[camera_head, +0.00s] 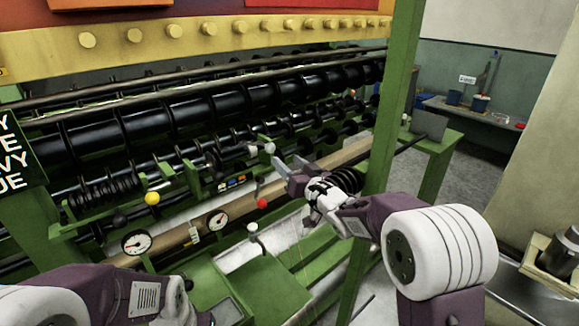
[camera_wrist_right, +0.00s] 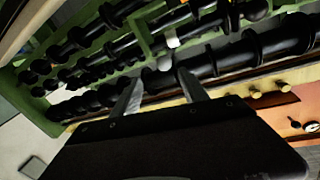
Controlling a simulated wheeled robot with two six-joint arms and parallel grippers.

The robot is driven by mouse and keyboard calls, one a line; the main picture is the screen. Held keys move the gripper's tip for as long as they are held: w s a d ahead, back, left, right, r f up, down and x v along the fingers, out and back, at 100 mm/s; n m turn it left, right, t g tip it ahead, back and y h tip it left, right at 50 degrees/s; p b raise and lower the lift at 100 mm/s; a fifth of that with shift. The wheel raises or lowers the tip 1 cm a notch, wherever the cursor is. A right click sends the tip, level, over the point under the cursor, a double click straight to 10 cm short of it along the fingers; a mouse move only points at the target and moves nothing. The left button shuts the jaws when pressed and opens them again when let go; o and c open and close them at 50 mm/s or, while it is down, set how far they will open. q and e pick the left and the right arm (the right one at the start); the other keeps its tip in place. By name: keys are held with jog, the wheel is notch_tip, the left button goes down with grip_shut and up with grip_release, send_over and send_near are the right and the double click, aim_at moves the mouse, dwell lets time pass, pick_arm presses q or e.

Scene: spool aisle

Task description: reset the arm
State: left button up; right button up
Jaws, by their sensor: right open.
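My right gripper (camera_head: 288,166) reaches in from the right toward the green machine (camera_head: 258,285). Its two fingers are apart with nothing between them. In the right wrist view the open fingers of the gripper (camera_wrist_right: 160,84) point at the black rollers, and a white knob (camera_wrist_right: 172,43) shows beyond the tips. In the head view the white knob (camera_head: 269,148) is just left of the fingertips; I cannot tell the exact gap.
Black rollers (camera_head: 190,104) run along the machine under a yellow beam (camera_head: 200,36). A yellow ball (camera_head: 152,198), a red ball (camera_head: 262,203) and two gauges (camera_head: 218,219) stand on the front. A green post (camera_head: 392,110) rises close behind my right forearm. Floor (camera_head: 470,170) is open at right.

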jog(key=shift+d, duration=0.1)
jog(key=s+d+r+m+h+p, duration=0.2)
jog(key=s+d+h+p, duration=0.1)
jog(key=d, duration=0.2)
jog(key=s+d+f+m+g+h+p, duration=0.1)
jog(key=s+d+f+g+h, duration=0.15)
jog(key=s+f, duration=0.2)
jog(key=s+d+f+m+g+h, duration=0.1)
jog(key=s+d+f+g, duration=0.25)
jog(key=f, duration=0.25)
jog(key=s+f+g, duration=0.4)
jog(key=s+f, duration=0.2)
jog(key=s, duration=0.5)
jog(key=s+d+f+n+g, duration=0.1)
jog(key=s+f+g, duration=0.4)
jog(key=s, duration=0.6)
notch_tip(320, 180, down, 2)
jog(key=shift+s+d+f+h, duration=0.2)
jog(key=shift+d+h, duration=0.1)
jog(key=shift+h, duration=0.15)
